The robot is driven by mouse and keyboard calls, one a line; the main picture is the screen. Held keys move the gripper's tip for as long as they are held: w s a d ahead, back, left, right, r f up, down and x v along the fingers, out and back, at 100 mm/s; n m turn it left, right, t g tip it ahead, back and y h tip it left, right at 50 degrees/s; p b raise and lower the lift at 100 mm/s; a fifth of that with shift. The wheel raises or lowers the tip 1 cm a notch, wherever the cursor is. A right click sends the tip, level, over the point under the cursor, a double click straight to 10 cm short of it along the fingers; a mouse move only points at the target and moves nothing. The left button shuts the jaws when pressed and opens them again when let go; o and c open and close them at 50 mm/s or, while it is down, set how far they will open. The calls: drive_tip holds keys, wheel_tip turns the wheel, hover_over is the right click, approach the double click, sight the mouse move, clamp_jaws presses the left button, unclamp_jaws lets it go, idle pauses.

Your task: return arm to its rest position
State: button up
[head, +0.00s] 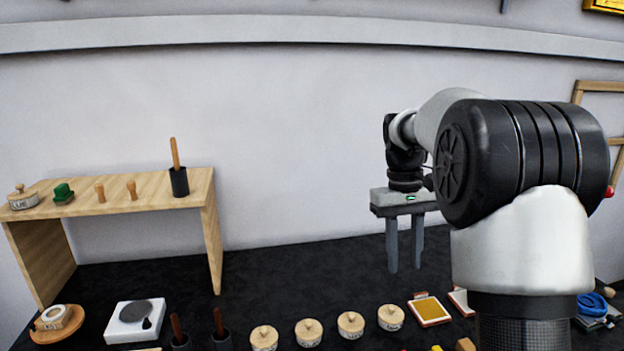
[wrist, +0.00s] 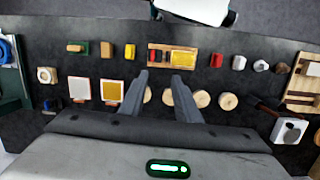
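My gripper (head: 405,262) hangs at the end of my raised arm in the head view, with its two fingers pointing down and apart. It is above the dark table, in front of the pale wall. In the wrist view, my gripper (wrist: 160,77) also shows two separate fingers with nothing held between them. The table items seen past the fingers lie well below. The fingers and gripper body hide part of the row of round lidded jars in the wrist view.
The dark table (head: 310,262) carries a wooden shelf (head: 150,190) at left, a white scale (head: 122,332), several round jars (head: 308,332) and a gold-coloured pad (head: 429,310) along the front. A wooden tray (wrist: 152,55) lies beyond the fingers. The air around my gripper looks clear.

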drive_tip(key=s+a+r+t+p, duration=0.1)
drive_tip(key=s+a+r+t, duration=0.3)
drive_tip(key=s+r, duration=0.65)
drive_tip(key=s+a+f+m+t+p, duration=0.1)
drive_tip(key=s+a+f+t, duration=0.1)
drive_tip(key=s, duration=1.2)
wheel_tip(320, 180, down, 2)
drive_tip(key=shift+f+m+t+y+p, duration=0.2)
drive_tip(key=shift+m+t+y+p, duration=0.15)
drive_tip(key=shift+t, duration=0.35)
drive_tip(key=shift+w, duration=0.1)
